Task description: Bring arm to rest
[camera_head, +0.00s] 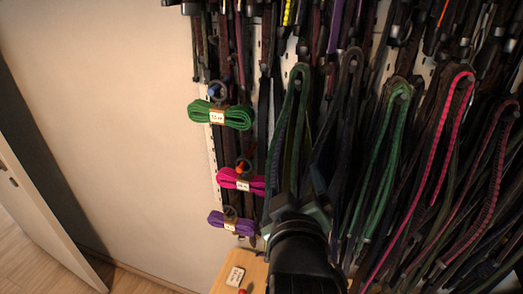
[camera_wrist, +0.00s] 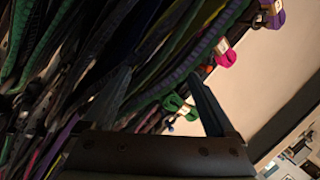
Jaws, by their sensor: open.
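My arm reaches up from the bottom of the head view, with my gripper (camera_head: 304,208) in front of the hanging cords. In the wrist view my gripper (camera_wrist: 160,80) has its two fingers apart, with nothing seen held between them. Dark, green and pink braided cords (camera_head: 397,140) hang in loops on the wall behind and right of it. The fingertips lie over the cords in the picture; I cannot tell whether they touch.
A green cord bundle (camera_head: 235,116), a pink bundle (camera_head: 232,180) and a purple bundle (camera_head: 217,220) hang left of my gripper. A wooden surface (camera_head: 226,284) with a small labelled item lies below. The pale wall (camera_head: 110,120) at left is bare, beside a door (camera_head: 30,210).

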